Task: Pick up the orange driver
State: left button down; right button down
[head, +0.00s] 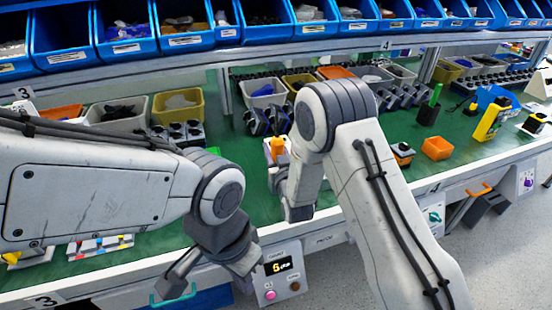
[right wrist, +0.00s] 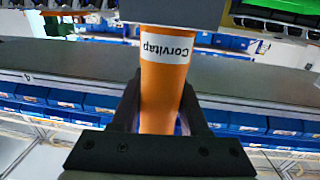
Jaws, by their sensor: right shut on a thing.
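The orange driver (right wrist: 166,85) fills the middle of the right wrist view, with a white label reading "Corvitap" upside down. My right gripper (right wrist: 160,100) is shut on it, one dark finger on each side. A dark grey block (right wrist: 170,10) covers the driver's far end at the top edge; I cannot tell whether it is part of the driver. In the head view, an orange piece (head: 277,147) shows beside my right wrist, whose fingers are mostly hidden. My left gripper (head: 210,278) is open and empty at the bench's front edge.
A control box with a yellow display (head: 278,266) is on the bench front, close to my left gripper. Grey and yellow bins (head: 178,105) stand at the back, under a shelf of blue bins (head: 125,42).

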jog(key=shift+r, duration=0.15)
notch_tip(320, 180, up, 10)
dwell(0.7)
dwell(0.5)
dwell(1.2)
jog(key=c, duration=1.2)
grip_release()
grip_shut()
